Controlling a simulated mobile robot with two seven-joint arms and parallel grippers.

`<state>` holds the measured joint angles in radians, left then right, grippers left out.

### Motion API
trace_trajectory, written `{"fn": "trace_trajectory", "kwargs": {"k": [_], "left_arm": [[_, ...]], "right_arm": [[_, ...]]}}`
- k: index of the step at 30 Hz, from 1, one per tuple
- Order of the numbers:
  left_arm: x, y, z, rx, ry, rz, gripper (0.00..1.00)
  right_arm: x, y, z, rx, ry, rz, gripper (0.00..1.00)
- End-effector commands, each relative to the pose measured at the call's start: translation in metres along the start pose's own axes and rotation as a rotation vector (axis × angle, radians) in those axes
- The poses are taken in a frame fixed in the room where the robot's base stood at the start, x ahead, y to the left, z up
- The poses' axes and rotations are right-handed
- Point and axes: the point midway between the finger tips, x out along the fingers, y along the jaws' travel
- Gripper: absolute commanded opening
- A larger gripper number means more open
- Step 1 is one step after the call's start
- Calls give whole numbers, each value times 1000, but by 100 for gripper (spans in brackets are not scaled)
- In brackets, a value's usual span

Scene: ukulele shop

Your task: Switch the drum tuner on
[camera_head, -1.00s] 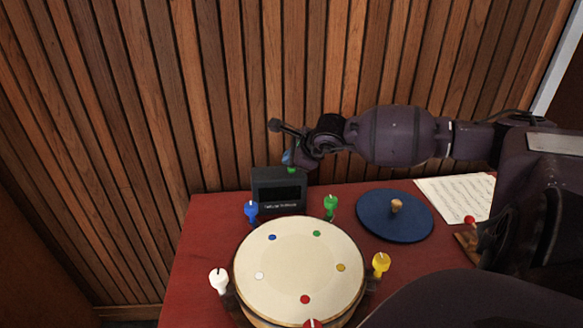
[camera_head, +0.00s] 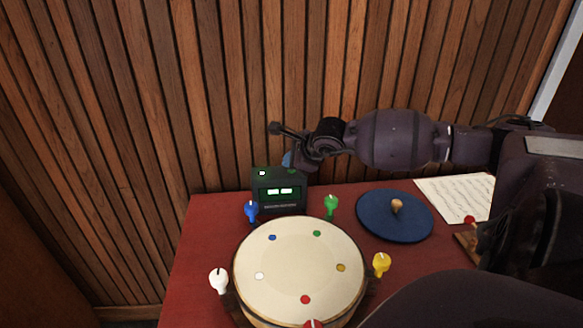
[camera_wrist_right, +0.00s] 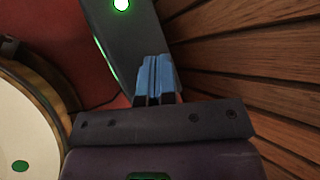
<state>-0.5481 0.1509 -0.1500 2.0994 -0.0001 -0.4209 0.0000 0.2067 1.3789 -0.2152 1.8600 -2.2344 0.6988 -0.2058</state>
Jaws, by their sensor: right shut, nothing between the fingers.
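The drum tuner (camera_head: 279,204) is a small dark box at the back of the red table. Its display glows green with lit segments, and a lit green-white spot shows on its top. In the right wrist view the tuner (camera_wrist_right: 133,45) has a bright lit button and a green glowing edge. My right gripper (camera_head: 288,160) is over the tuner's top right; its blue fingers (camera_wrist_right: 157,75) are shut and empty, at or close against the top. Exact contact cannot be told. My left gripper is not in view.
A drum (camera_head: 300,268) with coloured pegs stands just in front of the tuner. A blue disc (camera_head: 380,222) with a wooden knob and a music sheet (camera_head: 460,198) lie to the right. The slatted wood wall (camera_head: 250,90) is close behind.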

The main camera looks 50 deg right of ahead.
Motion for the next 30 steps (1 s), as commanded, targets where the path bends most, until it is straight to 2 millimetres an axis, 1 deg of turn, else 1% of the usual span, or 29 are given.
{"fn": "trace_trajectory", "kwargs": {"k": [7, 17, 30], "left_arm": [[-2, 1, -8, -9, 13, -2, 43], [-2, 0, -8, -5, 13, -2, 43], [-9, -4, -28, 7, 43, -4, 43]], "right_arm": [[-6, -4, 4, 2, -1, 0, 0], [-6, -4, 4, 1, 0, 1, 0], [-29, -21, 21, 0, -3, -3, 0]]}}
